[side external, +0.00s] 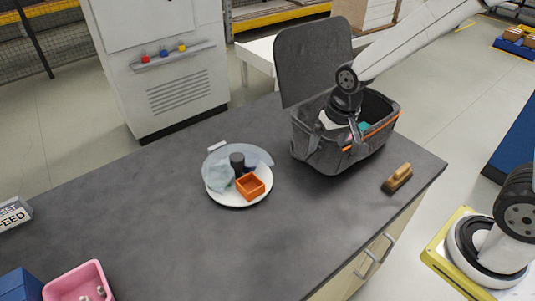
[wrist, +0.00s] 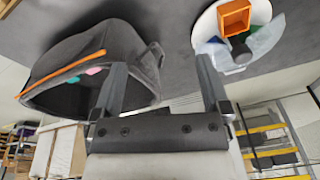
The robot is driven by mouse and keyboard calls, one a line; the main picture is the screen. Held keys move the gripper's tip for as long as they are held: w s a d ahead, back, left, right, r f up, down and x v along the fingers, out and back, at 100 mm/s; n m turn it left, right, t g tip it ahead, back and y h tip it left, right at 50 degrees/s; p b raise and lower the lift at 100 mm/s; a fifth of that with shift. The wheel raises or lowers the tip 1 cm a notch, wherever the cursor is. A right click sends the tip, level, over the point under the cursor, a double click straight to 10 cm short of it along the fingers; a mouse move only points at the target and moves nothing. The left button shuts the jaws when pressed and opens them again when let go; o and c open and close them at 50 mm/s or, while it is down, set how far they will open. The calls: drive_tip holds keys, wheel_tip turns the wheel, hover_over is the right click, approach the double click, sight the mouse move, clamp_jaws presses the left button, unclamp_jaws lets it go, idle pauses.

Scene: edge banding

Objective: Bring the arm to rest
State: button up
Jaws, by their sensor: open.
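My gripper (side external: 354,134) hangs at the dark grey tool bag (side external: 325,156) on the table, overlapping its opening in the side view. In the wrist view my gripper (wrist: 161,75) has its two fingers wide apart with nothing between them. The left finger overlaps the bag (wrist: 135,55), which has an orange stripe and an open mouth. I cannot tell how far the fingertips are from the bag's wall. The bag's lid (side external: 313,60) stands up behind it. A teal item (side external: 364,127) shows inside the bag; the wrist view shows a pink item (wrist: 94,71) there too.
A white plate (side external: 232,201) left of the bag carries an orange square box (side external: 250,186), a dark cylinder (side external: 237,161) and a clear bluish sheet (side external: 217,178). A wooden-handled brush (side external: 397,178) lies near the right edge. A pink bin (side external: 77,281) stands front left. The table's middle is clear.

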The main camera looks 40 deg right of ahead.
drive_tip(key=s+d+n, duration=0.2)
drive_tip(key=s+n, duration=0.1)
drive_tip(key=s, duration=0.5)
drive_tip(key=shift+f+t, duration=0.3)
drive_tip(key=shift+f, duration=0.15)
drive_tip(key=shift+s+d, duration=0.1)
idle(0.3)
